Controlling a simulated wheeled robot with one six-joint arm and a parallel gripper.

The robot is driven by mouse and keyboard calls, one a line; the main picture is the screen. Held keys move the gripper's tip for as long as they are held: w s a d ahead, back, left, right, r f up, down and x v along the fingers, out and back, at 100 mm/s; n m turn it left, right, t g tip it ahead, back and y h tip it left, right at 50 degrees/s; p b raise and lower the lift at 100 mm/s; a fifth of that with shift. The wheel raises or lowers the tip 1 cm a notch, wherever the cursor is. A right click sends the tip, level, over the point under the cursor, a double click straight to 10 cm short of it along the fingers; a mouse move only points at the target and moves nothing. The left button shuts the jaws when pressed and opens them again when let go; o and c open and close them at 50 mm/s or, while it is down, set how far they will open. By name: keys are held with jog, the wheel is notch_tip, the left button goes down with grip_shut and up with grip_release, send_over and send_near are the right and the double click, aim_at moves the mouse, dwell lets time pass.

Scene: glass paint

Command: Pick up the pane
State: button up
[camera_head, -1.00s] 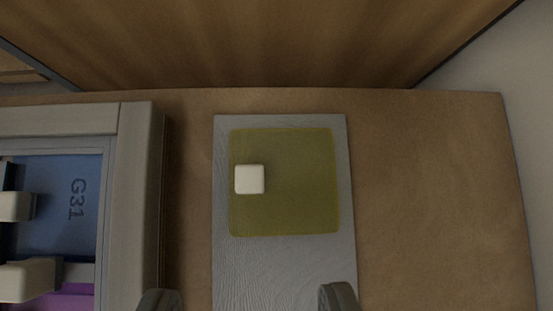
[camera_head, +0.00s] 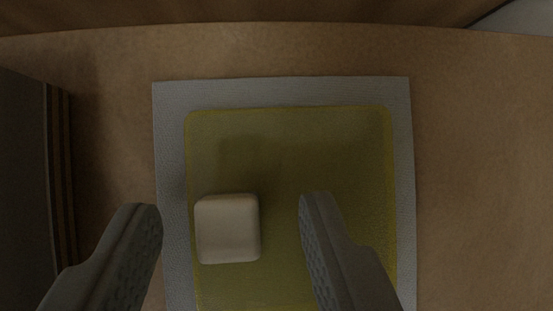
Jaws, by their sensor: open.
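The pane (camera_head: 300,160) is a yellow, see-through square lying flat on a grey mat (camera_head: 280,92). A white block-shaped knob (camera_head: 228,228) stands on the pane, left of its middle. My gripper (camera_head: 231,208) is open, with one finger on each side of the knob and a gap to both. The right finger is over the pane and the left finger is past the mat's left edge. The pane's near part runs out of the picture.
The brown tabletop (camera_head: 475,170) is bare to the right of the mat. A dark frame or box side (camera_head: 28,180) stands close on the left. A wooden surface (camera_head: 270,10) lies beyond the table's far edge.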

aim_at(231, 255)
jog(key=shift+a+f, duration=0.1)
jog(key=shift+f, duration=0.05)
jog(key=shift+c, duration=0.3)
grip_shut()
notch_tip(231, 255, up, 10)
dwell(0.4)
jog(key=shift+s, duration=0.1)
